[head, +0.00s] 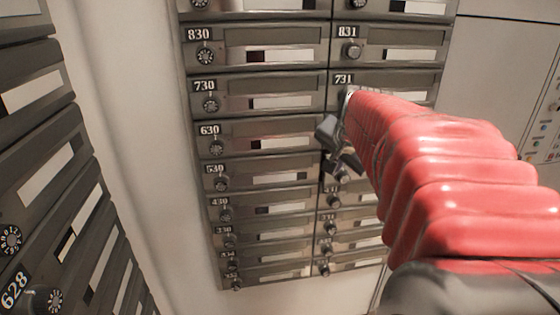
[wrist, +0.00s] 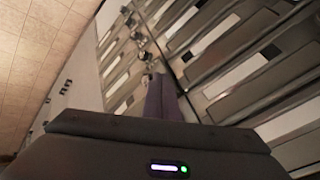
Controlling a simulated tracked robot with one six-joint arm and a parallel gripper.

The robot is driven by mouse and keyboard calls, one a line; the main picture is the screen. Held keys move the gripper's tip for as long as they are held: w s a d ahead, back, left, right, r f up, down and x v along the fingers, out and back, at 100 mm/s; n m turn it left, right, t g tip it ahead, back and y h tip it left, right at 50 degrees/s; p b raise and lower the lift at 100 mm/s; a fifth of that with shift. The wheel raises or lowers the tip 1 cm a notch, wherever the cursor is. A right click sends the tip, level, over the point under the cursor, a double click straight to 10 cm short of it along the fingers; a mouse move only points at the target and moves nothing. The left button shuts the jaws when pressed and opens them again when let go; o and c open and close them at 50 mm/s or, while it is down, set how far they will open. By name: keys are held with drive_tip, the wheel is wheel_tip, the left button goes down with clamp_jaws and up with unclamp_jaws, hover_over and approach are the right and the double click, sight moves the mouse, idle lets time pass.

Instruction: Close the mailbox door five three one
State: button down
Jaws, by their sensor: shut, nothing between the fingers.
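The mailbox bank fills the middle of the head view, with two columns of dark doors. The label five three one is hidden behind my gripper (head: 341,160); by the row order, that door (head: 362,183) lies right at my gripper, level with door 530 (head: 270,178). Only a small strip and a knob of it show beside my red-sleeved arm. I cannot tell whether it is fully flush. My gripper is shut and empty, its fingers pointing at the doors. In the wrist view the closed fingers (wrist: 161,98) point at the mailbox fronts; whether they touch is unclear.
Doors 731 (head: 392,90) and 831 (head: 395,45) above look flush. Another mailbox bank (head: 45,185) stands close on the left, with door 628 low down. A pale wall (head: 140,130) lies between the banks. My arm covers much of the right column.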

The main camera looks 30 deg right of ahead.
drive_tip(key=shift+s+a+r, duration=0.1)
drive_tip(key=shift+a+r, duration=0.1)
drive_tip(key=shift+r, duration=0.15)
drive_tip(key=s+d+f+m+t, duration=0.2)
drive_tip(key=s+f+m+t, duration=0.1)
drive_tip(key=m, duration=0.9)
drive_tip(key=s+d+f+m+t, duration=0.2)
drive_tip(key=s+f+m+t, duration=0.1)
drive_tip(key=m, duration=0.9)
drive_tip(key=shift+s+f+t, duration=0.15)
drive_tip(key=shift+s+t, duration=0.15)
drive_tip(key=shift+t, duration=0.6)
